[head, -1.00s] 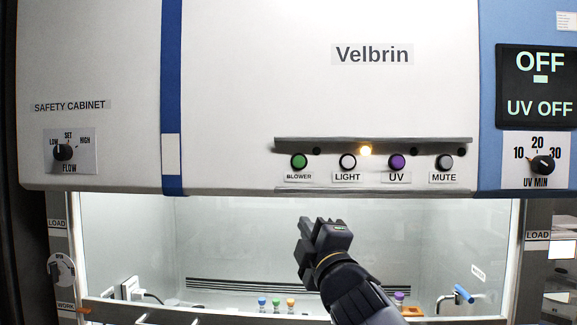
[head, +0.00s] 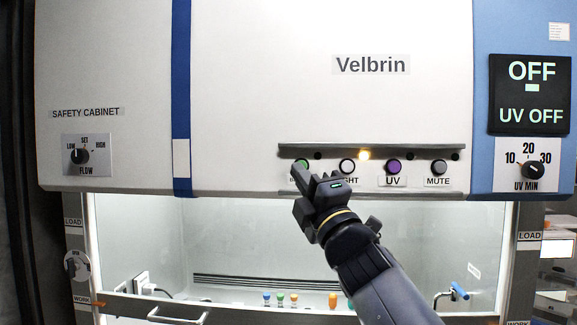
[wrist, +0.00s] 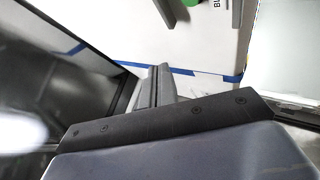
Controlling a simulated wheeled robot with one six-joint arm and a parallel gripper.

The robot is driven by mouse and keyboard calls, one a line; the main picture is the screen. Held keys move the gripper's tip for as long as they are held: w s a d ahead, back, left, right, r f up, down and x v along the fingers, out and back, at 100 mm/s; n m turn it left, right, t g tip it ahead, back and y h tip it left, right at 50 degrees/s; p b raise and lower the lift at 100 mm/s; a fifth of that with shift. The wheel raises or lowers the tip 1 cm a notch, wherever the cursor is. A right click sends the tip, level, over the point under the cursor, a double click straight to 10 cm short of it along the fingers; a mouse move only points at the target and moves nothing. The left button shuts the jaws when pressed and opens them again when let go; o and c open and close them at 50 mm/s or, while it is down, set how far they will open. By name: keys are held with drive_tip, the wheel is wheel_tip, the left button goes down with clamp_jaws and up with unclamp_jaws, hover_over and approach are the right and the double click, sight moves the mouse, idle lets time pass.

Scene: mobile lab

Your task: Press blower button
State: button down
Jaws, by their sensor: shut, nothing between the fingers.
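The green blower button (head: 302,163) is at the left end of the button row on the white cabinet front. My gripper (head: 299,174) is shut and empty. In the head view its fingertips overlap the lower part of the button and cover most of the BLOWER label. I cannot tell whether the tips touch the button. In the wrist view my gripper's fingers (wrist: 158,82) point up toward the panel. A green piece, likely the button (wrist: 205,3), shows at the top edge beside part of its label.
The light button (head: 347,166), purple UV button (head: 393,167) and mute button (head: 439,167) sit to the right. Small capped vials (head: 280,299) stand inside the cabinet.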

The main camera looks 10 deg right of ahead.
drive_tip(key=w+d+p, duration=0.2)
drive_tip(key=w, duration=0.5)
drive_tip(key=shift+w+d, duration=0.25)
drive_tip(key=shift+w, duration=0.05)
drive_tip(key=shift+w, duration=0.15)
idle(1.7)
drive_tip(key=shift+w+d, duration=0.15)
drive_tip(key=shift+w, duration=0.1)
drive_tip(key=shift+w+d, duration=0.15)
drive_tip(key=shift+w, duration=0.35)
idle(0.7)
drive_tip(key=shift+s, duration=0.15)
drive_tip(key=shift+s+a+b, duration=0.3)
drive_tip(key=shift+s+b, duration=0.4)
drive_tip(key=shift+s, duration=0.1)
